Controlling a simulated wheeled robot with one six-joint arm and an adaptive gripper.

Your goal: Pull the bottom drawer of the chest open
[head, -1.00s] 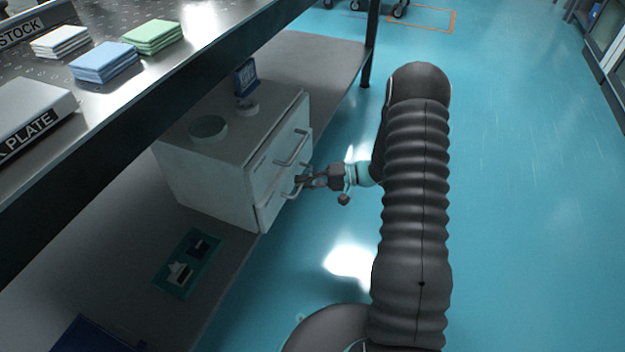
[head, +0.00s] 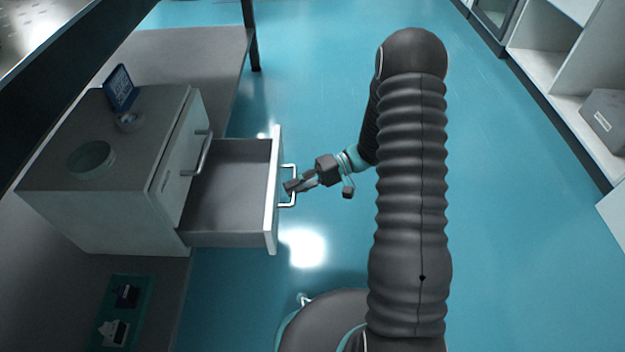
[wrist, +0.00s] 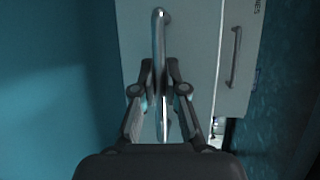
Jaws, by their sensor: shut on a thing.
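My gripper (head: 292,187) is at the drawer's bar handle (head: 288,170). In the wrist view my gripper (wrist: 160,92) has its fingers closed around the upright-looking handle (wrist: 158,45), in front of the drawer face (wrist: 200,60). The upper drawer's handle (head: 202,153) also shows in the wrist view (wrist: 235,58), and that drawer is shut.
A round dish (head: 91,159), a blue sign (head: 120,88) and a small roll (head: 129,121) are on the chest top. A green mat (head: 122,310) with small items lies on the shelf. Open blue floor surrounds my arm; a cabinet (head: 560,75) stands at the right.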

